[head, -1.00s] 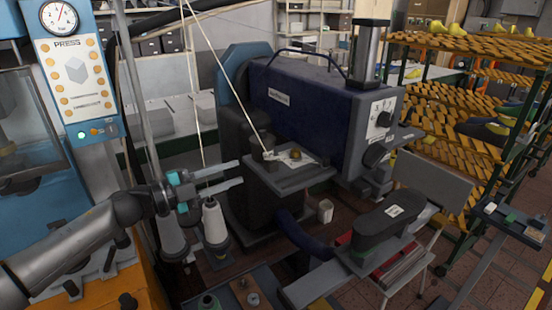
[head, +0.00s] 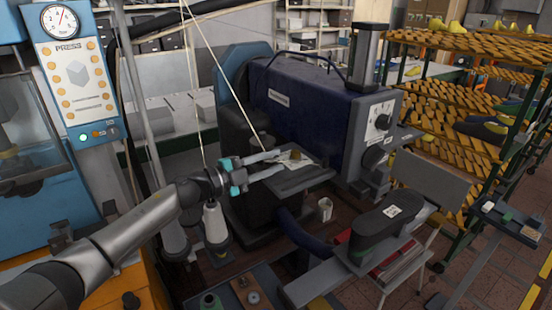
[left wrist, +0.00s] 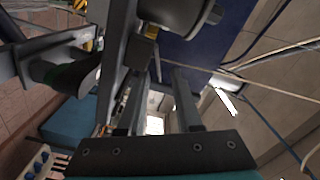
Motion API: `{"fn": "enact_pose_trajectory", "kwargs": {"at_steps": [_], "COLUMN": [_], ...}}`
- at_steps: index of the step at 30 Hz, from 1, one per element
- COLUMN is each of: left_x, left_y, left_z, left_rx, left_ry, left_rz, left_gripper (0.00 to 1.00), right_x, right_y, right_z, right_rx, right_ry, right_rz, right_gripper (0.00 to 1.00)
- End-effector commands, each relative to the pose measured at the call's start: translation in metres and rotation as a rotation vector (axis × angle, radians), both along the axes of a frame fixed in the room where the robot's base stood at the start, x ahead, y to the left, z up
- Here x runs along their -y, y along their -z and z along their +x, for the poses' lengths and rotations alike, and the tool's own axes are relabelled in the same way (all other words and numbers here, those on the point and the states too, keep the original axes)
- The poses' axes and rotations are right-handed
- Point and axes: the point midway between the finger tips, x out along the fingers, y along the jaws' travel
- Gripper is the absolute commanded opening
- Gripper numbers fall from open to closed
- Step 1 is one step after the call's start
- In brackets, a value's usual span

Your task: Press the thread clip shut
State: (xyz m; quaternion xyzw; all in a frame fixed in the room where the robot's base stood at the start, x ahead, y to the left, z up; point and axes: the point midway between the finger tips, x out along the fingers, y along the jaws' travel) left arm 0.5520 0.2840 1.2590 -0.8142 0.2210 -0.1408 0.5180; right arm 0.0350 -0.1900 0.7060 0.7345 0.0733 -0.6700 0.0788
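A small metal ledge (head: 306,180) juts from the dark blue machine (head: 310,108). On it lie a pale flat piece and a small brass-coloured part (head: 294,154); I cannot tell which, if either, is the thread clip. A white thread (head: 222,72) slants down to this spot. My left gripper (head: 280,163) has its fingertips at the ledge's left side, close to these parts. Its two fingers are apart, with nothing clearly held. In the left wrist view, the open fingers (left wrist: 160,98) point towards the machine. My right gripper is not in view.
A blue press panel (head: 75,75) is at the left. A dark shoe-shaped form (head: 385,218) stands on a support at the lower right.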

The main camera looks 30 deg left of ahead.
Motion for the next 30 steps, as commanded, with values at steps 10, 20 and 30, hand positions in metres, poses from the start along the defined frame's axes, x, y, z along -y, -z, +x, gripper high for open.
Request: {"fn": "enact_pose_trajectory", "kwargs": {"at_steps": [10, 20, 30], "left_x": [0.0077, 0.0076, 0.0074], "left_y": [-0.0002, -0.0001, 0.0000], "left_z": [0.0120, 0.0117, 0.0116], "left_rx": [0.000, 0.000, 0.000], "left_ry": [0.001, 0.001, 0.001], "left_rz": [0.001, 0.001, 0.001], "left_gripper": [0.33, 0.17, 0.00], "right_x": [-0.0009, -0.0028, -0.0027], "right_y": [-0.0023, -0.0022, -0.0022], "right_z": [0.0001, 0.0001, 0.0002], "right_rx": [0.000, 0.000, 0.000], "right_ry": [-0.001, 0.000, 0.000], "right_rz": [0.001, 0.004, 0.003], "right_gripper": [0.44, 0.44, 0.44]}}
